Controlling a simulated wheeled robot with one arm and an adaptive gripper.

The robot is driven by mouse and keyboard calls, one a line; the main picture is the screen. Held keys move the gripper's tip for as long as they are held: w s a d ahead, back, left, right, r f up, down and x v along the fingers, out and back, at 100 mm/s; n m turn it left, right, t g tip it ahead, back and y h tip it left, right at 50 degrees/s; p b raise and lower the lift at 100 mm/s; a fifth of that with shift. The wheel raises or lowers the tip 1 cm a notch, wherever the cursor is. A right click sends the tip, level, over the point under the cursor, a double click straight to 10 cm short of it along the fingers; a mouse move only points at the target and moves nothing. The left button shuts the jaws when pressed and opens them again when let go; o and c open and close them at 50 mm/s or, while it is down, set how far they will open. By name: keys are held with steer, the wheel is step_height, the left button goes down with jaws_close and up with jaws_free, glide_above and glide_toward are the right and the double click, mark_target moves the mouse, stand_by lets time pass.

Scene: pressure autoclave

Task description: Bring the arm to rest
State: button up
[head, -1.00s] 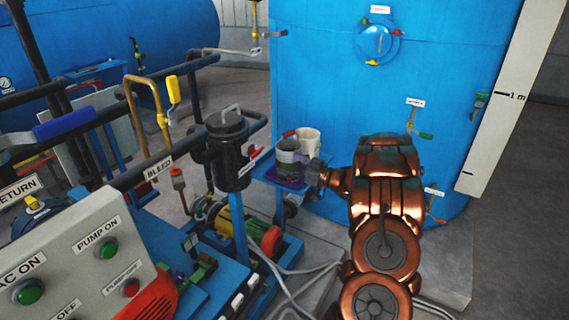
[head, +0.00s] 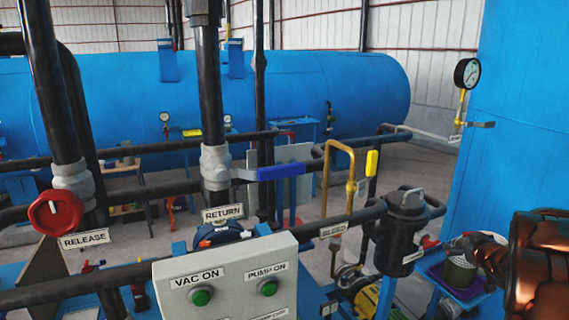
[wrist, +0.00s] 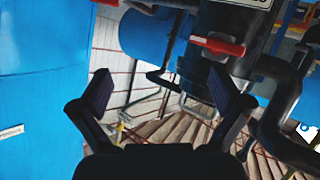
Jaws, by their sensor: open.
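My copper-coloured arm shows at the right edge of the head view, partly cut off by the frame. Its far end reaches left beside a perforated grey-green cup (head: 459,272) on a small blue stand. The fingers are hard to make out there. In the wrist view my gripper (wrist: 162,92) has its two dark fingers spread wide, with nothing between them. A red-handled valve (wrist: 217,45) shows beyond the right finger.
The large blue tank (head: 515,110) stands close behind my arm. A black filter housing (head: 402,235) and the yellow bleed pipe (head: 327,185) stand left of it. The control panel (head: 225,275) is in front. A long blue vessel (head: 280,95) lies behind.

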steer(key=s+a+f+g+y, duration=0.1)
steer(key=s+a+g, duration=0.6)
steer(key=s+a, duration=1.2)
steer(key=s+a+f+g+y, duration=0.1)
steer(key=s+a+g, duration=0.7)
steer(key=s+a, duration=1.1)
steer(key=s+y, duration=0.1)
steer(key=s, duration=0.4)
steer(key=shift+s+a+f+m+y, duration=0.2)
steer(key=shift+s+m+y, duration=0.1)
steer(key=shift+s+m, duration=0.1)
